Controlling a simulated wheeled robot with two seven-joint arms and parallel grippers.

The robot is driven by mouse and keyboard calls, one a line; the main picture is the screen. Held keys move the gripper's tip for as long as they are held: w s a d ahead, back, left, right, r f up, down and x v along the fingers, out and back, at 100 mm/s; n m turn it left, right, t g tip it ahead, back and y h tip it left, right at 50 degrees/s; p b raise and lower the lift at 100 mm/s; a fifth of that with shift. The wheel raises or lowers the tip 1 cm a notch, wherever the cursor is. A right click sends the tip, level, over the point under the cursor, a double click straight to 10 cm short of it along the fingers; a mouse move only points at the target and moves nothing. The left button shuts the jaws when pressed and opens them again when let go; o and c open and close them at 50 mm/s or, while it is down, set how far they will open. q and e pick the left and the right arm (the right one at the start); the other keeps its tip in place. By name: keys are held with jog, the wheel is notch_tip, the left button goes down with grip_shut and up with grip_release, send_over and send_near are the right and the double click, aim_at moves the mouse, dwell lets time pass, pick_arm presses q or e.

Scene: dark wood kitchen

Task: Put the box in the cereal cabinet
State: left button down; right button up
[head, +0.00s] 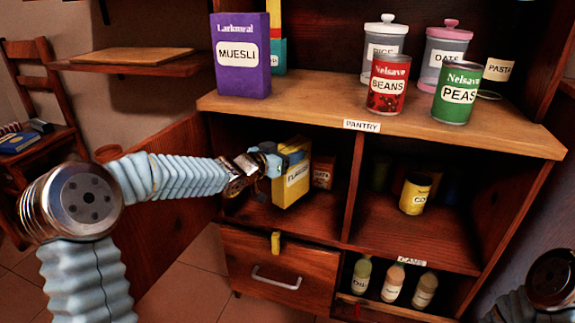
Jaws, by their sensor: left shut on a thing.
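A yellow box (294,182) with a white label stands upright, slightly turned, at the mouth of the left open compartment under the pantry counter. My left gripper (270,160) is shut on its upper left part and reaches in from the left. The label's text is too small to read surely. I cannot tell whether the box's bottom touches the compartment floor (262,213). No cereal label shows on the compartment. My right arm shows at the lower right edge, but its gripper is out of view.
A small orange-brown box (322,172) stands deeper in the compartment, right of the yellow box. A wooden divider (353,190) bounds it on the right, and an open door (170,185) on the left. The counter (320,103) above holds a muesli box (240,75), cans and jars.

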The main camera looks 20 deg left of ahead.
pick_arm(q)
jog(key=shift+w+f+b, duration=0.1)
jog(key=shift+f+b, duration=0.5)
jog(key=shift+f, duration=1.15)
jog(key=shift+f, duration=0.15)
jog(key=shift+c, duration=1.6)
grip_release()
jog(key=p+v, duration=0.1)
jog(key=v, duration=1.1)
jog(key=shift+r+p, duration=0.25)
jog(key=shift+p, duration=0.1)
